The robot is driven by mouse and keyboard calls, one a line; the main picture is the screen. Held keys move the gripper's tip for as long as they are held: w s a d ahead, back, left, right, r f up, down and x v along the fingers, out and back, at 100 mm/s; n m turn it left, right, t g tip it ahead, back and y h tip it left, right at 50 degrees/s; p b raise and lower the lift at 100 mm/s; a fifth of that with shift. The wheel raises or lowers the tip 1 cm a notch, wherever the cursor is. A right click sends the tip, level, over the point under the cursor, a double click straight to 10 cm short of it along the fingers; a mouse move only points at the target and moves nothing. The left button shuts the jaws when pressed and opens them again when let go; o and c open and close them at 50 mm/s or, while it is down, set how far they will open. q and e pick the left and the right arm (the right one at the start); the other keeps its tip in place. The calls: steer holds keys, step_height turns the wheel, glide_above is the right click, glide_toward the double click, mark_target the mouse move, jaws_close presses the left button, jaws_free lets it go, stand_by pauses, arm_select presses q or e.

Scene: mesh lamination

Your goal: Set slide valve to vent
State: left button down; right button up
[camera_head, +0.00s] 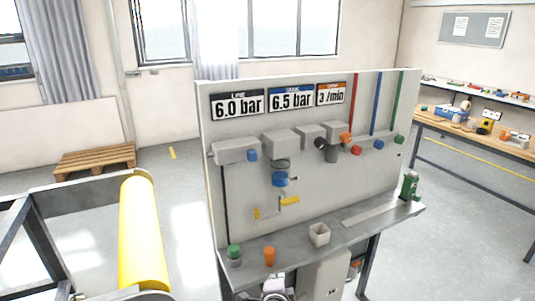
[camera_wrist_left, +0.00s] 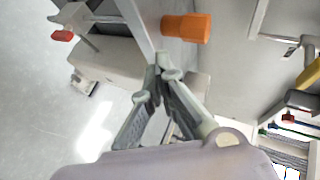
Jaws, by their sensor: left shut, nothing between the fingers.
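The grey panel (camera_head: 330,185) carries a row of grey valve blocks with coloured knobs. Below a filter bowl with a blue band (camera_head: 279,179) are a yellow lever (camera_head: 289,202) and a smaller yellow part (camera_head: 257,213). I cannot tell for sure which fitting is the slide valve. My left gripper (camera_head: 275,287) is at the bottom of the head view, by the front edge of the panel's ledge. In the left wrist view its fingers (camera_wrist_left: 165,75) meet at the tips, empty, close to an orange cylinder (camera_wrist_left: 186,28). My right gripper is not in view.
On the ledge (camera_head: 300,242) stand a green-topped part (camera_head: 234,254), the orange cylinder (camera_head: 269,257), a pale open cup (camera_head: 319,234) and a green device (camera_head: 410,186). A yellow roller (camera_head: 142,235) stands left. Between cup and green device lies a flat pale strip.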

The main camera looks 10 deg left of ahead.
arm_select(q)
step_height(320, 180, up, 16)
steer(key=w+t+y+p, duration=0.1)
steer(key=w+t, duration=0.2)
steer(key=t+y+p, duration=0.1)
steer(key=t+y, duration=0.1)
steer(key=y, duration=0.1)
glide_toward(252, 156)
steer(key=w+d, duration=0.1)
steer(key=d, duration=0.3)
steer(key=shift+f, duration=0.45)
steer(key=p+x, duration=0.3)
steer(key=x, duration=0.7)
steer(key=shift+f, duration=0.15)
steer(key=shift+a, duration=0.1)
